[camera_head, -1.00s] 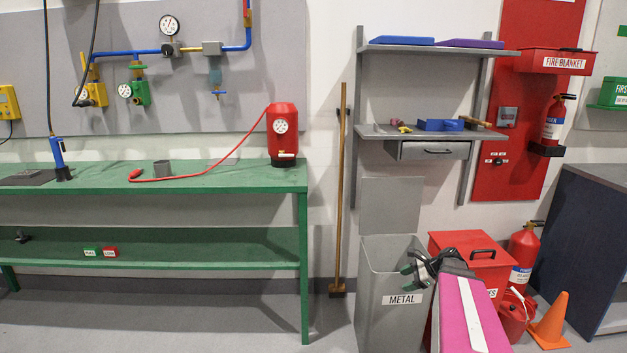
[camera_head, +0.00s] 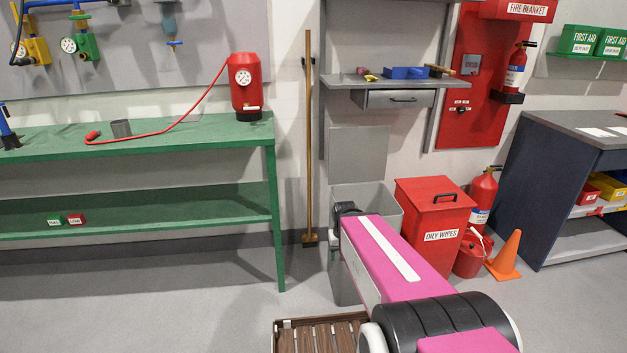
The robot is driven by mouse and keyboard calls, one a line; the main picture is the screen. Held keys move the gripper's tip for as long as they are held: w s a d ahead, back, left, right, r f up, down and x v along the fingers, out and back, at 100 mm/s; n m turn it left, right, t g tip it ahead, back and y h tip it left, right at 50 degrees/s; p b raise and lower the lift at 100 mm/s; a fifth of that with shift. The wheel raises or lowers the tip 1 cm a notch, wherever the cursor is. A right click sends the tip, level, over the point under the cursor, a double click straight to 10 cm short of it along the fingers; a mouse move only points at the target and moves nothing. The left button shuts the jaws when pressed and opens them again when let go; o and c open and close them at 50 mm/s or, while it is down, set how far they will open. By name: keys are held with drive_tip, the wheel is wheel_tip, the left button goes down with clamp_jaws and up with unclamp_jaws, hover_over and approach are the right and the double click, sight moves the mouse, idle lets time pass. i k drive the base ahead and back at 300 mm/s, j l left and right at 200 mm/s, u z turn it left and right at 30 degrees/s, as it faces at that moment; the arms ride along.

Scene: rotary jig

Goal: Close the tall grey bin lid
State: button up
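The tall grey bin (camera_head: 384,207) stands against the wall, mostly hidden behind my pink arm. Its lid (camera_head: 358,153) is a flat grey panel standing upright behind the opening, against the wall, so the bin is open. My arm reaches towards the bin's front left. My gripper's fingers are hidden behind the arm's dark end joint, so I cannot see whether they are open or touch anything.
A red oily wipes bin (camera_head: 433,215) stands just right of the grey bin. A red extinguisher (camera_head: 483,195) and an orange cone (camera_head: 505,257) are further right. A broom (camera_head: 308,150) leans left, beside the green bench (camera_head: 180,140). A slatted wooden platform (camera_head: 318,335) lies in front.

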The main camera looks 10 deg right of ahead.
sight(357, 154)
drive_tip(key=k+j, duration=0.15)
drive_tip(key=k, duration=0.4)
drive_tip(key=z, duration=0.4)
drive_tip(key=i+j+z, duration=0.35)
drive_tip(key=j+z, duration=0.3)
drive_tip(key=i+j, duration=0.05)
